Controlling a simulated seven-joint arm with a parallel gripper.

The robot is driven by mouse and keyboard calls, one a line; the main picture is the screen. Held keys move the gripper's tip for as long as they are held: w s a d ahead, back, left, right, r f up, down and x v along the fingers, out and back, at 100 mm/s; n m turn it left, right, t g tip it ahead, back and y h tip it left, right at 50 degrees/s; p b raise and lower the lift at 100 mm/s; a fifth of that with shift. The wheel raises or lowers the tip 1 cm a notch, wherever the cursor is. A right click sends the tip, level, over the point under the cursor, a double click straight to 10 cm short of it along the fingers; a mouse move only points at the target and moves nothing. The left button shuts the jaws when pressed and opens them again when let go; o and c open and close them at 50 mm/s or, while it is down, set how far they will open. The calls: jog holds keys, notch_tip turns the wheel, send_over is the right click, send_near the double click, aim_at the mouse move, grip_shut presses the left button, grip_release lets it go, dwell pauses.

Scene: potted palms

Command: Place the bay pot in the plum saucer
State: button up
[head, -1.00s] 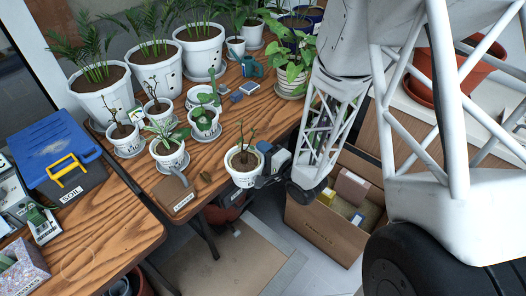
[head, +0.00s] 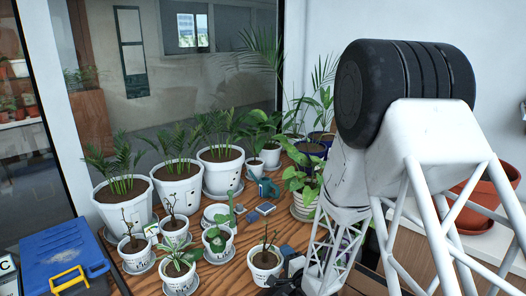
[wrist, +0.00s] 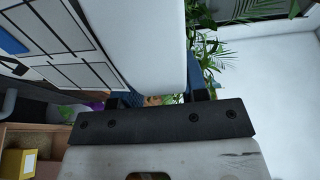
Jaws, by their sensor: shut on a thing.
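My gripper (head: 286,276) is shut on a small white pot (head: 265,275) with dark soil and a thin, mostly bare stem. The pot is upright at the table's front right edge; I cannot tell whether it touches the table. Its print is too small to read, so I cannot confirm it is the bay pot. In the wrist view, a smooth white surface (wrist: 158,45) fills the space beyond my gripper (wrist: 158,98). No label shows which saucer is the plum one.
Small potted plants (head: 180,277) on saucers crowd the table's front left. Large palm pots (head: 180,188) stand behind. A teal watering can (head: 267,188) and small blue boxes (head: 265,208) lie right of the dish. A blue toolbox (head: 62,255) is at left.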

jog(key=w+d+f+m+h, duration=0.1)
jog(key=w+d+m+h, duration=0.3)
jog(key=w, duration=0.7)
jog(key=w+d+f+m+h, duration=0.1)
jog(key=w+d+m+h, duration=0.3)
jog(key=w, duration=0.8)
jog(key=d+h, duration=0.2)
jog(key=h, duration=0.2)
jog(key=shift+w+d+f+t+h, duration=0.2)
jog(key=shift+w+t+h, duration=0.1)
jog(key=shift+t+h, duration=0.1)
notch_tip(320, 180, up, 13)
jog(key=n+g+y, duration=0.9)
jog(key=n+y, duration=0.7)
jog(key=y, duration=0.5)
send_over(226, 206)
jog(key=shift+r, duration=0.1)
notch_tip(226, 206, down, 6)
jog(key=shift+f, duration=0.25)
jog(key=shift+f, duration=1.75)
